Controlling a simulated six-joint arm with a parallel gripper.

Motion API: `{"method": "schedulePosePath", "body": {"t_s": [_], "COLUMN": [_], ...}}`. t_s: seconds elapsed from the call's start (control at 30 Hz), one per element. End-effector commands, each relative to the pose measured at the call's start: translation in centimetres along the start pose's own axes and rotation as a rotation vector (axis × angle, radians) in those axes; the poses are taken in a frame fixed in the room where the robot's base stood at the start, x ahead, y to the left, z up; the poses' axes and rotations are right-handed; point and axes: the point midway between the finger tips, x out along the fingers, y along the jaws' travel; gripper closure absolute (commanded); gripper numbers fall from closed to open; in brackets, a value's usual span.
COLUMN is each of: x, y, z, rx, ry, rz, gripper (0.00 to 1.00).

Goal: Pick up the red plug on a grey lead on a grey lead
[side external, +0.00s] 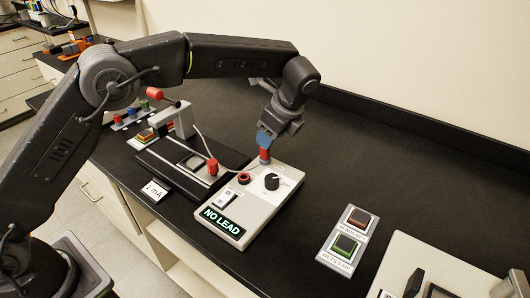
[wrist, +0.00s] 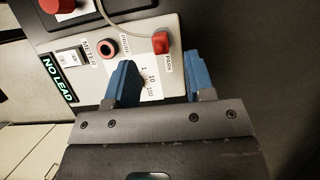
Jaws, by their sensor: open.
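The red plug (wrist: 161,42) stands at the PARK label on the grey meter box, and its grey lead (wrist: 121,21) runs off to the upper left. In the side view the red plug (side external: 265,156) is at the box's back edge, right under my gripper (side external: 265,139). My gripper (wrist: 158,74) is open and empty, its two blue fingers apart. In the wrist view the plug lies just beyond the fingertips, in line with the gap. I cannot tell whether the fingers reach down beside it.
The meter box (side external: 270,205) has a red-ringed PROBE socket (wrist: 107,46), a black knob (side external: 272,181), a meter switch (wrist: 68,57) and a NO LEAD display (side external: 223,222). A stage with a red knob (side external: 213,167) stands left. A two-button panel (side external: 349,235) sits right. The bench behind is clear.

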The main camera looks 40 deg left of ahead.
Motion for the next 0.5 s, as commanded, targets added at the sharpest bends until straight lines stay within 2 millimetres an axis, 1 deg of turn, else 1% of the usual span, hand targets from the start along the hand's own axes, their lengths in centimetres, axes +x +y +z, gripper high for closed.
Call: {"method": "schedulePosePath", "body": {"t_s": [0.17, 0.4, 0.5], "x": [1.2, 4.7, 5.5], "y": [0.0, 0.0, 0.0], "z": [0.0, -0.2, -0.1], "rx": [-0.001, -0.001, -0.002], "ry": [0.000, -0.001, -0.001], "rz": [0.001, 0.003, 0.001], "gripper": [0.51, 0.51, 0.51]}}
